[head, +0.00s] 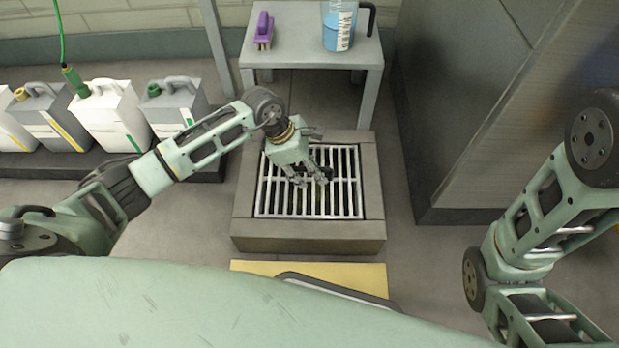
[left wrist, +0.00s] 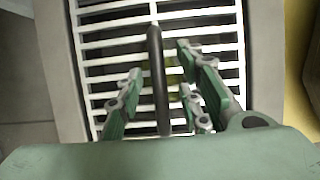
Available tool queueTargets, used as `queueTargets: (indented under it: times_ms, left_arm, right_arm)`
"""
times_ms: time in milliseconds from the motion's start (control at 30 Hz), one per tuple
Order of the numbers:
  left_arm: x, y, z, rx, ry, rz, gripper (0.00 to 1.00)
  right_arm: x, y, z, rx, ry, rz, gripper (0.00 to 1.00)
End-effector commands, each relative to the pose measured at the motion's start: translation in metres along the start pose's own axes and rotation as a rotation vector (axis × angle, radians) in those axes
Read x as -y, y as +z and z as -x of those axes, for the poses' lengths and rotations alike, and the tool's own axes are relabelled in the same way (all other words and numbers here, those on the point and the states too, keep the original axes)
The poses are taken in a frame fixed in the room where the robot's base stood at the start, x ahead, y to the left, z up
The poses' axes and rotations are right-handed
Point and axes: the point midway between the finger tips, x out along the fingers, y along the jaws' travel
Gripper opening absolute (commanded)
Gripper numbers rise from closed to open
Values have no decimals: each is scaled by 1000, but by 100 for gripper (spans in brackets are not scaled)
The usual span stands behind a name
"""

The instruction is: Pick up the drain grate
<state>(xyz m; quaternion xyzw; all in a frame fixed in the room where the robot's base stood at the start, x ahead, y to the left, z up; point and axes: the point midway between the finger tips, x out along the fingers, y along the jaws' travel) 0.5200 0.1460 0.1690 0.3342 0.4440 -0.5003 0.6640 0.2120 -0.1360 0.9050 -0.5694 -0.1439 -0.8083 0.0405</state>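The drain grate (head: 308,216) is a white barred panel lying in a raised grey concrete frame, and it also fills the left wrist view (left wrist: 118,42). A dark bar, perhaps its handle (left wrist: 158,75), runs across the slats in the left wrist view. My left gripper (head: 309,180) is over the middle of the grate, pointing down. Its fingers are spread, with the dark bar showing between them in the left wrist view (left wrist: 160,62). I cannot tell whether they touch the bar or the grate. My right arm is at the right edge, its gripper out of the picture.
A grey table (head: 290,50) behind the frame holds a purple brush (head: 264,30) and a blue-filled jug (head: 338,30). Several canisters (head: 110,118) stand at the left. A tall metal cabinet (head: 470,90) stands at the right. A yellow mat (head: 255,267) lies in front.

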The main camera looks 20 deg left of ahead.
Motion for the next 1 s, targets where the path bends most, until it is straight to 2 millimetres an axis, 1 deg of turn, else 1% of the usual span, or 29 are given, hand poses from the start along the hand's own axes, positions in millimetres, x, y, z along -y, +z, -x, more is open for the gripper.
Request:
queueTargets:
  times_ms: [67, 467, 1000]
  left_arm:
    - [0, -1, -1, 0, 0, 1, 34]
    - [0, 0, -1, 0, 0, 0, 0]
    - [-1, 1, 0, 3, 2, 0, 0]
  right_arm:
    - [0, 0, 1, 1, 0, 0, 40]
    - [0, 0, 0, -1, -1, 0, 40]
    - [0, -1, -1, -4, -1, 0, 40]
